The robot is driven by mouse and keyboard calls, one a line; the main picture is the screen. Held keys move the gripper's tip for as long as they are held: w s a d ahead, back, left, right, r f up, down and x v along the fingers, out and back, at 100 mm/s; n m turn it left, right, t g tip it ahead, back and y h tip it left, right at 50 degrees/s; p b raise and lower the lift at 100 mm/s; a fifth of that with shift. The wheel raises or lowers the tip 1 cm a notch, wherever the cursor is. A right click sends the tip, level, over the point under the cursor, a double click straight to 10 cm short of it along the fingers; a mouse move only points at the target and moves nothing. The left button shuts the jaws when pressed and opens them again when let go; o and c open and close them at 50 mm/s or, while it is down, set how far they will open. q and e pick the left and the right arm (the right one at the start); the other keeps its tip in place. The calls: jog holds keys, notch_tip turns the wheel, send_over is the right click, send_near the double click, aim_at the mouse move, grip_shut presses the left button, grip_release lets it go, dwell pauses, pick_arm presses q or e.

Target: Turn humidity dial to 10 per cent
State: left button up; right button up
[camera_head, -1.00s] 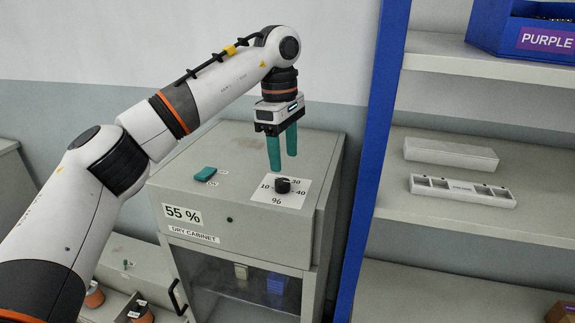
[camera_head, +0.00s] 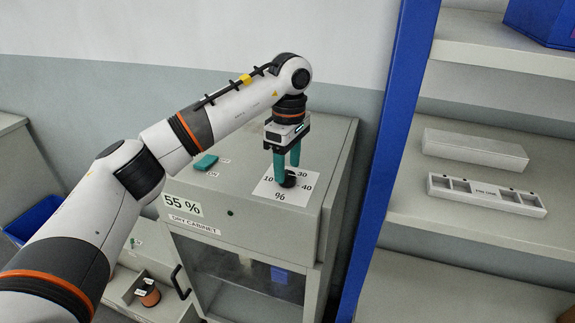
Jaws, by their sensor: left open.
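The black humidity dial (camera_head: 288,180) sits on a white scale plate (camera_head: 296,196) on top of the grey dry cabinet (camera_head: 250,225). The plate shows 10, 30, 40 and 96. A 55 % label (camera_head: 182,205) is on the cabinet front. My left gripper (camera_head: 286,172) points down with its teal fingers at the dial, partly covering it. The fingers are apart; I cannot tell whether they touch the dial. The dial's pointer direction is not clear. My right gripper is not in view.
A teal object (camera_head: 206,162) lies on the cabinet top left of the plate. A blue shelf post (camera_head: 385,160) stands close on the right. Shelves hold a white box (camera_head: 475,150) and a white slotted tray (camera_head: 487,194). A blue bin (camera_head: 33,219) is at far left.

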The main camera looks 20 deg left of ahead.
pick_arm(q)
jog(key=shift+f, duration=0.45)
jog(key=shift+s+f, duration=0.15)
jog(key=shift+f, duration=0.3)
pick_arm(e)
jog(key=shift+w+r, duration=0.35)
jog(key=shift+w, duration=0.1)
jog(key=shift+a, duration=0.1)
pick_arm(q)
jog(key=c, duration=1)
jog(key=shift+o, duration=0.2)
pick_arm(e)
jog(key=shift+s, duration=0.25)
